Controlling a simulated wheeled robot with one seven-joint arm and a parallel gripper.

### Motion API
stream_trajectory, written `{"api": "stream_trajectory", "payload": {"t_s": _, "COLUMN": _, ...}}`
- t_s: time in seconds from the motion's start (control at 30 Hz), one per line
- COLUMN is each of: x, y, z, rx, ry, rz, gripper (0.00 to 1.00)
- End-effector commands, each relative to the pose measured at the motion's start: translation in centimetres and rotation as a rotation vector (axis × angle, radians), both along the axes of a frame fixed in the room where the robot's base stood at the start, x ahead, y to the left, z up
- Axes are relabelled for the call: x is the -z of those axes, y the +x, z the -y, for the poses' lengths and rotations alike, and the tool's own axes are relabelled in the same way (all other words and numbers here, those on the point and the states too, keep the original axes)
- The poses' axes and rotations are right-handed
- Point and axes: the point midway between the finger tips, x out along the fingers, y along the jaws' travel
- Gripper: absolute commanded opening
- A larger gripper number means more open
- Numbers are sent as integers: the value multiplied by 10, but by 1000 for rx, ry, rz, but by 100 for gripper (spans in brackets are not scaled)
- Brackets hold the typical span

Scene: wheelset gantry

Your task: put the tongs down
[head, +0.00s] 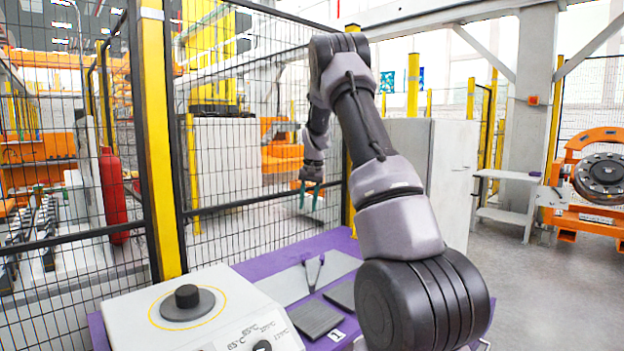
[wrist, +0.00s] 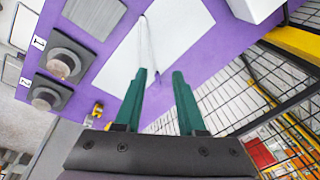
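The tongs (head: 314,272) lie spread in a narrow V on a light grey sheet (head: 285,284) on the purple table (head: 343,243). In the wrist view the tongs (wrist: 148,42) show as thin dark lines on the pale sheet (wrist: 180,30), beyond my fingertips. My gripper (head: 309,208) hangs above the back of the table. Its two teal fingers are apart with nothing between them, as the wrist view of my gripper (wrist: 160,73) also shows. It does not touch the tongs.
A white heater box (head: 250,318) with a dial and temperature marks stands at the table's front left. Dark square pads (head: 317,319) lie beside the sheet, one near a label "1". In the wrist view, metal cylinders (wrist: 45,97) stand on pads. A mesh fence (head: 245,222) runs behind the table.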

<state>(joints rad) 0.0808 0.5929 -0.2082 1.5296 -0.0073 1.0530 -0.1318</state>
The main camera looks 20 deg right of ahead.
Motion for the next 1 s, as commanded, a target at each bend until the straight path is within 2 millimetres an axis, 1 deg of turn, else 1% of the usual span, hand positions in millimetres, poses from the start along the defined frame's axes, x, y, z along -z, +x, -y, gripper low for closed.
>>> {"api": "stream_trajectory", "payload": {"t_s": 0.03, "x": -32, "y": -17, "z": -12, "rx": -4, "ry": 12, "rz": 33, "gripper": 39}}
{"api": "stream_trajectory", "payload": {"t_s": 0.07, "x": -46, "y": -26, "z": -19, "rx": -7, "ry": 17, "rz": 48, "gripper": 39}}
{"api": "stream_trajectory", "payload": {"t_s": 0.1, "x": -66, "y": -40, "z": -27, "rx": -11, "ry": 25, "rz": 70, "gripper": 39}}
{"api": "stream_trajectory", "payload": {"t_s": 0.17, "x": -92, "y": -61, "z": -40, "rx": -20, "ry": 34, "rz": 102, "gripper": 39}}
{"api": "stream_trajectory", "payload": {"t_s": 0.2, "x": -108, "y": -77, "z": -49, "rx": -27, "ry": 41, "rz": 123, "gripper": 39}}
{"api": "stream_trajectory", "payload": {"t_s": 0.27, "x": -130, "y": -102, "z": -62, "rx": -36, "ry": 49, "rz": 153, "gripper": 39}}
{"api": "stream_trajectory", "payload": {"t_s": 0.3, "x": -143, "y": -119, "z": -70, "rx": -44, "ry": 53, "rz": 172, "gripper": 39}}
{"api": "stream_trajectory", "payload": {"t_s": 0.37, "x": -161, "y": -146, "z": -83, "rx": -56, "ry": 59, "rz": 204, "gripper": 39}}
{"api": "stream_trajectory", "payload": {"t_s": 0.4, "x": -171, "y": -164, "z": -90, "rx": -65, "ry": 62, "rz": 224, "gripper": 39}}
{"api": "stream_trajectory", "payload": {"t_s": 0.47, "x": -183, "y": -192, "z": -102, "rx": -78, "ry": 66, "rz": 253, "gripper": 39}}
{"api": "stream_trajectory", "payload": {"t_s": 0.5, "x": -190, "y": -211, "z": -109, "rx": -86, "ry": 68, "rz": 273, "gripper": 39}}
{"api": "stream_trajectory", "payload": {"t_s": 0.57, "x": -198, "y": -240, "z": -119, "rx": -100, "ry": 68, "rz": 304, "gripper": 39}}
{"api": "stream_trajectory", "payload": {"t_s": 0.6, "x": -201, "y": -259, "z": -125, "rx": -110, "ry": 68, "rz": 323, "gripper": 39}}
{"api": "stream_trajectory", "payload": {"t_s": 0.63, "x": -203, "y": -273, "z": -130, "rx": -118, "ry": 67, "rz": 337, "gripper": 39}}
{"api": "stream_trajectory", "payload": {"t_s": 0.67, "x": -204, "y": -287, "z": -134, "rx": -125, "ry": 67, "rz": 351, "gripper": 39}}
{"api": "stream_trajectory", "payload": {"t_s": 0.7, "x": -204, "y": -305, "z": -139, "rx": -132, "ry": 66, "rz": 369, "gripper": 39}}
{"api": "stream_trajectory", "payload": {"t_s": 0.8, "x": -200, "y": -345, "z": -150, "rx": -152, "ry": 58, "rz": 410, "gripper": 39}}
{"api": "stream_trajectory", "payload": {"t_s": 0.9, "x": -193, "y": -373, "z": -156, "rx": -166, "ry": 52, "rz": 442, "gripper": 39}}
{"api": "stream_trajectory", "payload": {"t_s": 1.0, "x": -187, "y": -390, "z": -160, "rx": -174, "ry": 47, "rz": 460, "gripper": 39}}
